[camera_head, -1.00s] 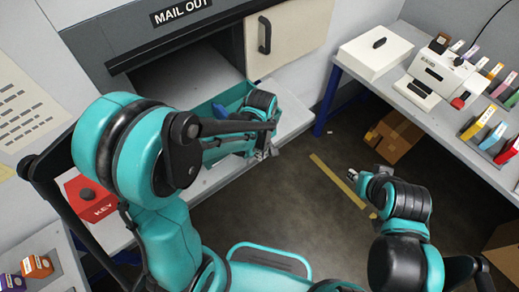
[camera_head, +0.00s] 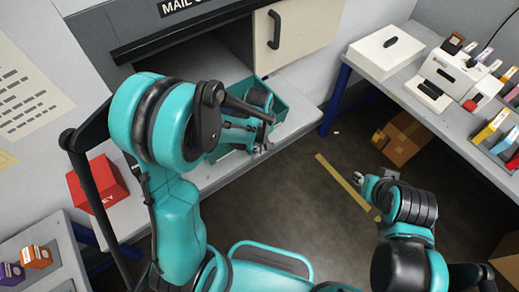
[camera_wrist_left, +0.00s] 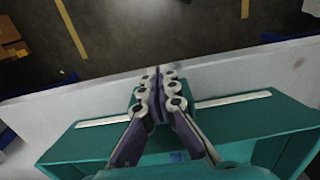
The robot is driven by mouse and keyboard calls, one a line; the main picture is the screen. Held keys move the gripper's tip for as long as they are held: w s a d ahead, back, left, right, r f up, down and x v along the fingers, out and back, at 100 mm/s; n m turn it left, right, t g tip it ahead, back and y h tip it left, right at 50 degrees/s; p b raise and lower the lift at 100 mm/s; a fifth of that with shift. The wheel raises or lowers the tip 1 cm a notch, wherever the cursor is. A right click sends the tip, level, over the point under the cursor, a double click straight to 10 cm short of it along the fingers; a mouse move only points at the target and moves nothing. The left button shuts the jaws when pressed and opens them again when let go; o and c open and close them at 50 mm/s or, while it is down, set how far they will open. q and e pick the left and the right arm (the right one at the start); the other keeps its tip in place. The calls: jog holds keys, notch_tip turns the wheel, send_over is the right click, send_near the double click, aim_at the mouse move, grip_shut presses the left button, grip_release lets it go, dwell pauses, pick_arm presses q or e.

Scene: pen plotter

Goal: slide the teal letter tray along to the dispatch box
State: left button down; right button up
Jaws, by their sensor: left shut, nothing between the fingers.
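The teal letter tray (camera_head: 282,98) rests on the pale shelf in front of the grey unit's opening. My arm hides part of it. In the left wrist view the tray's wall (camera_wrist_left: 240,115), with pale strips along its rim, crosses below my fingers. My left gripper (camera_head: 264,146) is shut and empty at the tray's near side. In the wrist view its fingers (camera_wrist_left: 158,78) reach across that rim; I cannot tell whether they touch it. My right gripper (camera_head: 360,178) is over the floor, away from the tray; its jaws are too small to read. I cannot identify the dispatch box for certain.
The dark grey unit (camera_head: 90,38) bears a mail sign, partly cut off. A red box (camera_head: 108,188) stands left of the tray. The shelf (camera_head: 300,112) is bare right of the tray. A white box (camera_head: 384,50) is on the right table; a carton (camera_head: 402,138) is on the floor.

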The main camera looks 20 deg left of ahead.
pick_arm(q)
jog(key=w+a, duration=0.6)
jog(key=a, duration=0.1)
jog(key=w+a, duration=0.6)
jog(key=a, duration=0.2)
jog(key=w+a+b, duration=0.1)
jog(key=w+a, duration=0.5)
jog(key=a, duration=0.2)
